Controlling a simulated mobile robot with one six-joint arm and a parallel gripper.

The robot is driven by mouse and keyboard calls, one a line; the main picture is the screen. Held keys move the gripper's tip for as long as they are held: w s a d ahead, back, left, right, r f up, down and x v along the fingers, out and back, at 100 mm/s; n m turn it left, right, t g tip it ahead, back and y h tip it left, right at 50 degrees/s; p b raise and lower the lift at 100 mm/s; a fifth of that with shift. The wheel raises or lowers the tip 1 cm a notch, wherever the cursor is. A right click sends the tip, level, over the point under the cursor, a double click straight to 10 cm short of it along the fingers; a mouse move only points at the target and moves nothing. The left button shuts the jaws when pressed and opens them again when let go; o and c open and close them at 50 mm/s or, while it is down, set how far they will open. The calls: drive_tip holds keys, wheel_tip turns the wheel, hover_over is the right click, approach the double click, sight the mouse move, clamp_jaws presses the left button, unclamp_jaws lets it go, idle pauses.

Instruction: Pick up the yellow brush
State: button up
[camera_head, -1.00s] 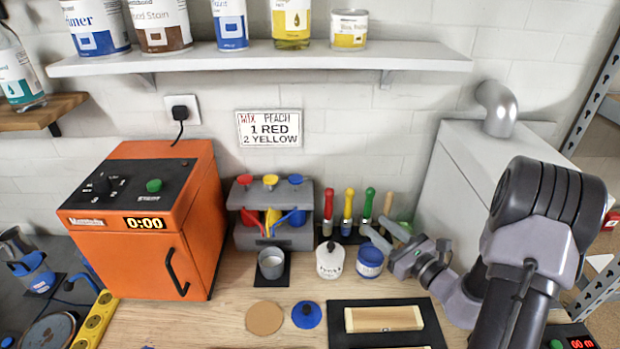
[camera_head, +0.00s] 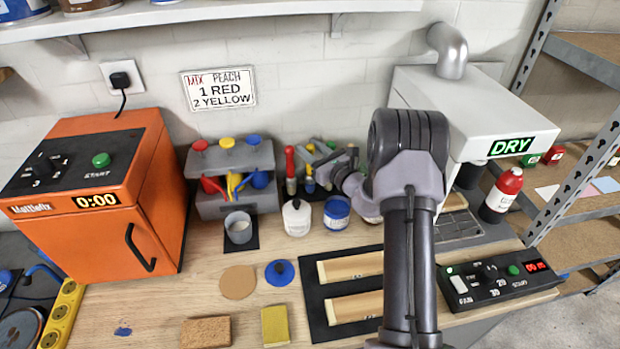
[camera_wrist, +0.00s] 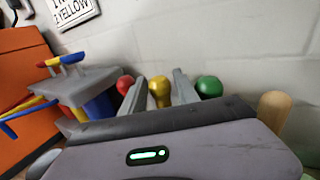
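The yellow brush (camera_head: 309,185) stands in the rack at the back of the bench, mostly hidden by my gripper in the head view. In the wrist view its rounded yellow handle top (camera_wrist: 160,91) shows between the two grey fingers. My gripper (camera_wrist: 157,92) is open, with a finger on each side of the handle and visible gaps. I cannot tell how deep the handle sits between the fingers. The red brush (camera_head: 290,165) is left of it, and its top (camera_wrist: 125,85) is just outside the left finger. The green brush top (camera_wrist: 209,87) is just outside the right finger.
A wooden handle (camera_wrist: 273,108) stands farther right in the rack. A grey dispenser (camera_head: 225,205) with coloured levers is close on the left. A white jar (camera_head: 297,217) and a blue jar (camera_head: 337,212) stand in front. The wall is close behind.

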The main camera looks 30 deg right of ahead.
clamp_jaws()
